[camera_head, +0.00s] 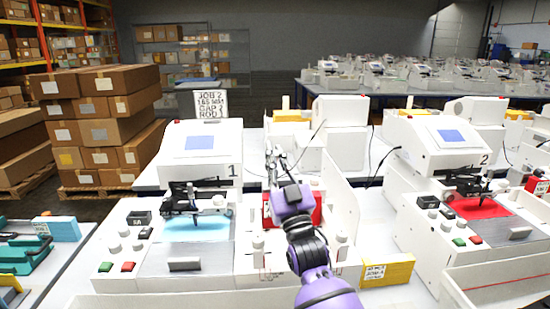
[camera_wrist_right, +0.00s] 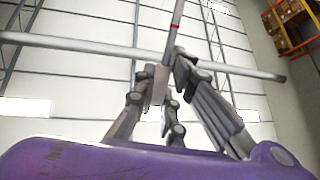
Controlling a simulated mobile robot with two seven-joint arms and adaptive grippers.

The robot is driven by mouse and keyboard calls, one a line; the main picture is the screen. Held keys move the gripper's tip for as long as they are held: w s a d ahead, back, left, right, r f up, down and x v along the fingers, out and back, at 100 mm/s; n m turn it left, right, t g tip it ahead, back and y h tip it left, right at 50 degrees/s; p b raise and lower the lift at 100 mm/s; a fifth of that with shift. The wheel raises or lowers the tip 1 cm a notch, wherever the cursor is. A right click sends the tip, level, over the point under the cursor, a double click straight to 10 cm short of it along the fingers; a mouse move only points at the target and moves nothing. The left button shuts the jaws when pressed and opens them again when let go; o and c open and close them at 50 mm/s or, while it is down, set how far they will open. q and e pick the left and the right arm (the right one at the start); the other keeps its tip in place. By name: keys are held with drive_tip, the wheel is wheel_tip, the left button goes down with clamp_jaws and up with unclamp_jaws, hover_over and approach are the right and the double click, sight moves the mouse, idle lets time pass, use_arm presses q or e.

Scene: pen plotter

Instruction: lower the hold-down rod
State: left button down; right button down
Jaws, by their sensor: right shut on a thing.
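My right gripper (camera_head: 275,154) reaches up past the middle of the scene, beside the right side of plotter 1 (camera_head: 200,152). Its fingers show close up in the right wrist view (camera_wrist_right: 165,82), closed at the base of a thin pale rod (camera_wrist_right: 175,25) with a red part. A long grey bar (camera_wrist_right: 75,44) crosses behind the fingers there; I cannot tell whether it joins the rod. The rod is hard to make out in the head view. Plotter 1 has a cyan-lit bed (camera_head: 197,228) under a dark pen carriage (camera_head: 190,197). My left gripper is out of view.
Plotter 2 (camera_head: 440,150), with a red bed (camera_head: 480,207), stands at the right. A red box (camera_head: 312,208) is partly behind my right arm. A yellow box (camera_head: 388,271) lies between the machines. A job sign (camera_head: 210,104) reads JOB 2, ROD 1.

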drive_tip(key=shift+d+r, duration=0.1)
drive_tip(key=c, duration=1.8)
unclamp_jaws()
drive_tip(key=shift+c, duration=0.2)
drive_tip(key=shift+s+d+f, duration=0.1)
drive_tip(key=shift+s+f, duration=0.25)
drive_tip(key=s+d, duration=0.3)
drive_tip(key=s, duration=0.9)
drive_tip(key=shift+f, duration=0.1)
